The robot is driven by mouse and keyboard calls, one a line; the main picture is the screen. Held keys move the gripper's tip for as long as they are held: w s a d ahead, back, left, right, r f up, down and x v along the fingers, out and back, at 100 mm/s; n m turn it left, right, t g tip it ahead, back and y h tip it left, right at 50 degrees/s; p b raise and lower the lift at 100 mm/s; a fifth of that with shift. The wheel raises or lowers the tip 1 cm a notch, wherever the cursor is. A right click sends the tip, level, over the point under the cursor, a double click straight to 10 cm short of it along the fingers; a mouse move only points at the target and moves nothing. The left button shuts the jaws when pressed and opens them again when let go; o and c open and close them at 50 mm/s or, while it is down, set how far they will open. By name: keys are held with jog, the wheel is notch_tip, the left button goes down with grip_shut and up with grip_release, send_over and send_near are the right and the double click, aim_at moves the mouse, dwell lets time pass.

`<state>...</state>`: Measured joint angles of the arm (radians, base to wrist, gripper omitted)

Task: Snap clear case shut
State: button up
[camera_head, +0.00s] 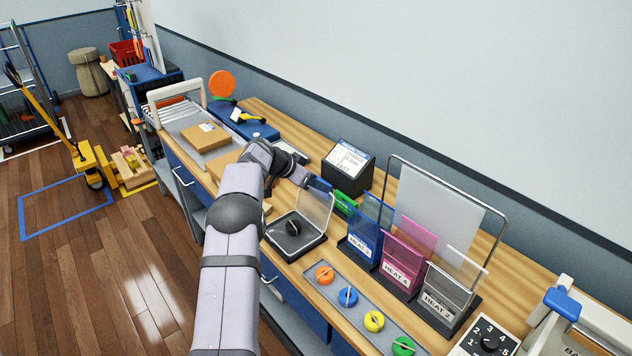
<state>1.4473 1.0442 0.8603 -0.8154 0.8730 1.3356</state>
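The clear case (313,242) sits on the wooden bench with its transparent lid (316,207) raised at the back. My arm reaches in from the bottom of the picture, left of the case. My gripper (306,183) is above and behind the case, near the top of the raised lid, pointing right. Its fingers are small and dark here, and whether they touch the lid cannot be told.
Right of the case stand blue, pink and clear labelled holders (403,262) under a wire frame. In front, a grey strip (335,296) holds several coloured knobs. A black display box (347,168) stands behind. Cardboard boxes (204,137) lie at the left.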

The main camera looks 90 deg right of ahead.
grip_shut()
jog(key=shift+w+f+b, duration=0.1)
jog(key=shift+f+b, duration=0.05)
jog(key=shift+b, duration=0.5)
